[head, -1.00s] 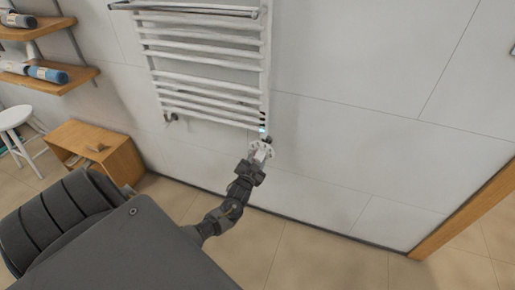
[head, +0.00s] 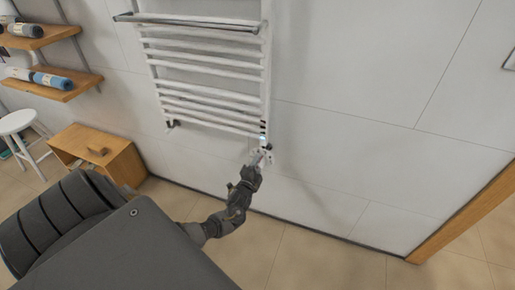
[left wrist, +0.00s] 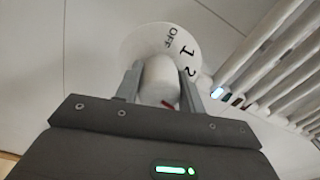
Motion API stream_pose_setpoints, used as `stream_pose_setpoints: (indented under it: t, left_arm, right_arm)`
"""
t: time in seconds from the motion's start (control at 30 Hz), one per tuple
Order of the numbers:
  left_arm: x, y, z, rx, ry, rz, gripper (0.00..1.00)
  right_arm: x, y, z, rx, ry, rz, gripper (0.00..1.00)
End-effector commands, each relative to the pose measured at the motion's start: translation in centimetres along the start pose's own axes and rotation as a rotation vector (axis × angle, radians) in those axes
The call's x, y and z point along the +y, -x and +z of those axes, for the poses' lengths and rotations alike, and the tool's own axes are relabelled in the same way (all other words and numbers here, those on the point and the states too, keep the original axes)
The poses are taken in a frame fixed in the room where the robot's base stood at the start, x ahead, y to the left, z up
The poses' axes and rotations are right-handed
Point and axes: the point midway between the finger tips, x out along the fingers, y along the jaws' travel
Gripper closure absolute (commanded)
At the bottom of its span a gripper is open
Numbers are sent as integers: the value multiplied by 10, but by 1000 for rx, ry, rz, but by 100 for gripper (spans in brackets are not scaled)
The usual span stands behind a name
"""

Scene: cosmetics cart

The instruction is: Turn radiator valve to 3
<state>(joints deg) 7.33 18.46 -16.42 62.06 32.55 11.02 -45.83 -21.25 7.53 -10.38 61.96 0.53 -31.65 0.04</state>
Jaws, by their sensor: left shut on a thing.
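The white radiator valve (head: 267,150) is at the lower right end of the towel radiator (head: 203,77). In the left wrist view, its pale round knob (left wrist: 159,78) stands between the fingers of my left gripper (left wrist: 158,85), which is shut on it. Behind the knob, a white dial disc (left wrist: 140,43) shows OFF, 1 and 2. A small red mark shows low on the knob, partly hidden by the gripper. My left gripper also shows in the head view (head: 262,163), reaching up to the valve. My right gripper is not in view.
The radiator's white bars (left wrist: 285,60) pass close on the right in the left wrist view. A wooden box (head: 95,155), a white stool (head: 17,122) and wall shelves (head: 57,85) stand at the left. The wall right of the valve is clear.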

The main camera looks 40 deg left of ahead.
Motion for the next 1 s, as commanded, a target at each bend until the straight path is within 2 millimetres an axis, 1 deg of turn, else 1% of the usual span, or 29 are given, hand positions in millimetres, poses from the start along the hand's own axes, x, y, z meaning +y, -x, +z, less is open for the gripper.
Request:
stream_pose_setpoints:
  t: [0.3, 0.77, 0.8, 0.93, 1.0]
  left_arm:
    - [0, 0, -1, 1, -83, 1, 84]
    - [0, 0, -1, 1, -92, 1, 84]
    - [0, 0, -1, 1, -91, 1, 56]
    - [0, 0, 0, 1, -91, 0, 39]
    - [0, 0, 0, 1, -91, 0, 39]
  right_arm:
    - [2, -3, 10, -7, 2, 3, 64]
    - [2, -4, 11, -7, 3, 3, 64]
    - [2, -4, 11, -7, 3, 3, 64]
    - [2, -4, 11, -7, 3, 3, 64]
    - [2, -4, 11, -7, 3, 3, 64]
